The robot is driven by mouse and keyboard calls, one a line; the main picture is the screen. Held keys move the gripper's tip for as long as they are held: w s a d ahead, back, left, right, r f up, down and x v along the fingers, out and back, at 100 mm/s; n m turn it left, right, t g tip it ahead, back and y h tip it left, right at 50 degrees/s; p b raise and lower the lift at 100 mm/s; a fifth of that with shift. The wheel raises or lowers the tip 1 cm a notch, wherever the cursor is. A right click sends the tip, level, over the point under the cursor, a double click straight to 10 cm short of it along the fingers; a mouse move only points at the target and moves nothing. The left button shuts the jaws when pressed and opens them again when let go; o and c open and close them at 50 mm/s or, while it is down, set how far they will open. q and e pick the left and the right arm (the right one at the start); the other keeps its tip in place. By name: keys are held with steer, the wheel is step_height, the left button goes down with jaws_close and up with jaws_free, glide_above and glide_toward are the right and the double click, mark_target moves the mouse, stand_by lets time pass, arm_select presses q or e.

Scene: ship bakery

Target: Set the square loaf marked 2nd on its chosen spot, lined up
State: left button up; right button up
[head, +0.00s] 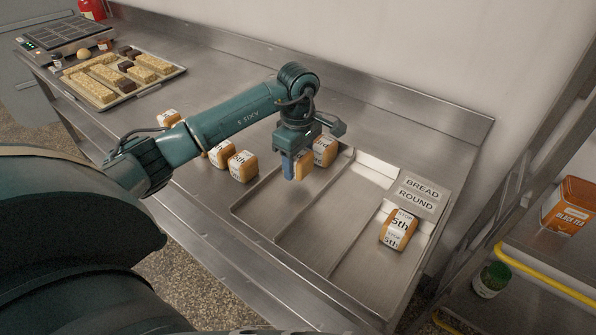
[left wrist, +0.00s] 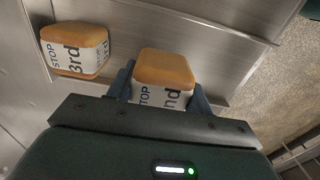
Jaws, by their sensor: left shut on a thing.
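My left gripper (head: 290,167) is shut on the square loaf marked 2nd (left wrist: 164,72), seen with "nd" and "STOP" on its white band in the left wrist view. In the head view this held loaf (head: 304,165) is mostly hidden behind the blue fingers, at the back left end of the divided metal tray (head: 312,258). I cannot tell whether it touches the surface. The loaf marked 3rd (head: 325,151) is close behind it, and in the left wrist view the 3rd loaf (left wrist: 75,50) is to its left, apart from it. My right gripper is not in view.
A loaf marked 5th (head: 398,230) stands in the tray's right lane, by the "BREAD ROUND" sign (head: 418,194). Several loaves, including one (head: 243,166), stand left of the tray. A baking tray (head: 173,74) of bars is at the far left. A shelf (head: 545,262) is at right.

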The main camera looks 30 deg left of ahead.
mark_target(298, 174)
arm_select(q)
steer(key=shift+f, duration=1.85)
steer(key=shift+f, duration=0.1)
steer(key=shift+f, duration=0.15)
steer(key=o, duration=1)
step_height(298, 174, up, 12)
steer(key=shift+r+b, duration=0.25)
steer(key=shift+b, duration=0.4)
steer(key=shift+s, duration=0.1)
